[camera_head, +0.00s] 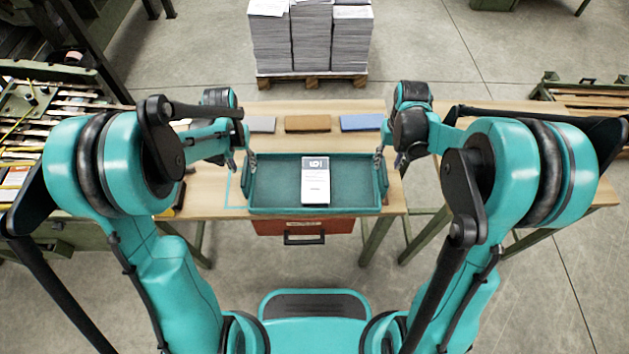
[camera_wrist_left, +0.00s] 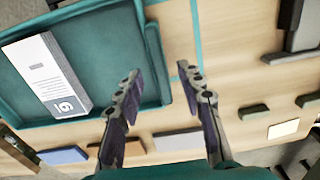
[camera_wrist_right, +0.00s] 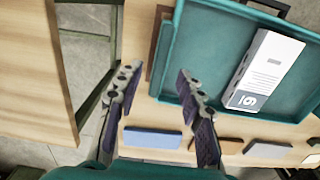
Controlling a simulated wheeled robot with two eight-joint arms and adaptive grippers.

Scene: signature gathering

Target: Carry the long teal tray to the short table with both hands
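The long teal tray (camera_head: 262,209) lies flat on the wooden table (camera_head: 222,190), with a white printed booklet or pad stack (camera_head: 316,181) inside. My left gripper (camera_head: 251,161) is at the tray's left end. In the left wrist view its fingers (camera_wrist_left: 160,75) are spread, with the tray's end rim (camera_wrist_left: 157,65) between them. My right gripper (camera_head: 378,160) is at the right end. In the right wrist view its fingers (camera_wrist_right: 156,72) are also spread, around the end rim (camera_wrist_right: 160,50). I cannot tell whether any finger touches the tray. A second wooden table (camera_head: 515,183) stands to the right.
Grey (camera_head: 261,124), brown (camera_head: 308,124) and blue (camera_head: 361,122) blocks lie behind the tray. A red drawer (camera_head: 304,226) hangs below the table's front. A gap separates the two tables. Paper stacks (camera_head: 311,35) stand on a pallet behind. A cluttered rack (camera_head: 40,110) is at left.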

